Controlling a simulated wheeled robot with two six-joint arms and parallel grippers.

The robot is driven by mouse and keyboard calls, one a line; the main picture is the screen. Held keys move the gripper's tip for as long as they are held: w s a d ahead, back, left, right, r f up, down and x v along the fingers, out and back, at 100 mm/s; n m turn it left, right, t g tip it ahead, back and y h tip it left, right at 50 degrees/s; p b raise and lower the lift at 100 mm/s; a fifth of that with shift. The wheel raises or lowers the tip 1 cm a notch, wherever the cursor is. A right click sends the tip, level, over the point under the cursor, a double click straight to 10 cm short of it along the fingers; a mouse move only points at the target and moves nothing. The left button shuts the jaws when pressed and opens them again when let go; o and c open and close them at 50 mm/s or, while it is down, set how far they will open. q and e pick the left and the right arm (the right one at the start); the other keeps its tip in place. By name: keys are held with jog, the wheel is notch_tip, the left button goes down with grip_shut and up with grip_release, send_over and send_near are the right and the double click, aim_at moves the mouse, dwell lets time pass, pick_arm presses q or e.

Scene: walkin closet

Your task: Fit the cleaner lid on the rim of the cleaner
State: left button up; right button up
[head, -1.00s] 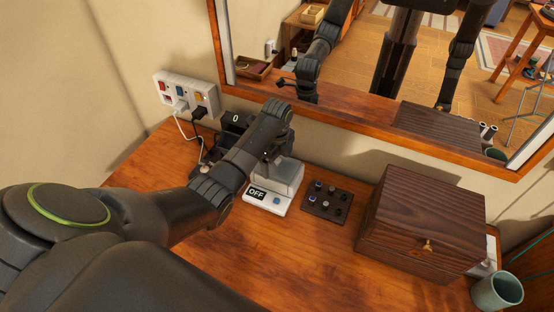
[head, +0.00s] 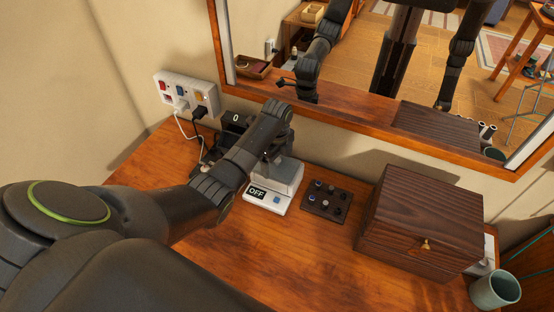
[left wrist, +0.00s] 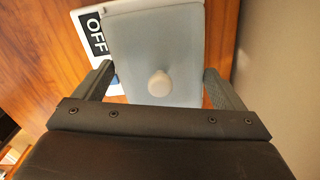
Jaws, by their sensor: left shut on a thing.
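The cleaner (head: 277,203) is a white box with a black OFF display and a small blue button, on the wooden counter near the wall. The cleaner lid (head: 288,178) is pale grey and translucent, at the top of the cleaner. In the left wrist view the lid (left wrist: 150,35) shows a round knob. My left gripper (head: 274,155) is above the cleaner, with its fingers (left wrist: 158,88) on both sides of the lid. The gripper and lid hide the rim, so I cannot tell whether the lid sits on it evenly. My right gripper is not directly in view.
A dark tray (head: 327,202) with small round items lies right of the cleaner. A large wooden box (head: 420,225) and a green cup (head: 495,291) stand further right. A power strip (head: 187,94) with cables and a dark device (head: 233,124) are behind left. The front counter is clear.

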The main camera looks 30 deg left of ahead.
pick_arm(q)
jog(key=shift+f, duration=0.15)
dwell(0.3)
jog(key=o, duration=0.8)
jog(key=shift+c, duration=0.2)
notch_tip(320, 180, up, 17)
jog(key=p, duration=0.5)
jog(key=shift+r, duration=0.2)
jog(key=shift+f, duration=0.1)
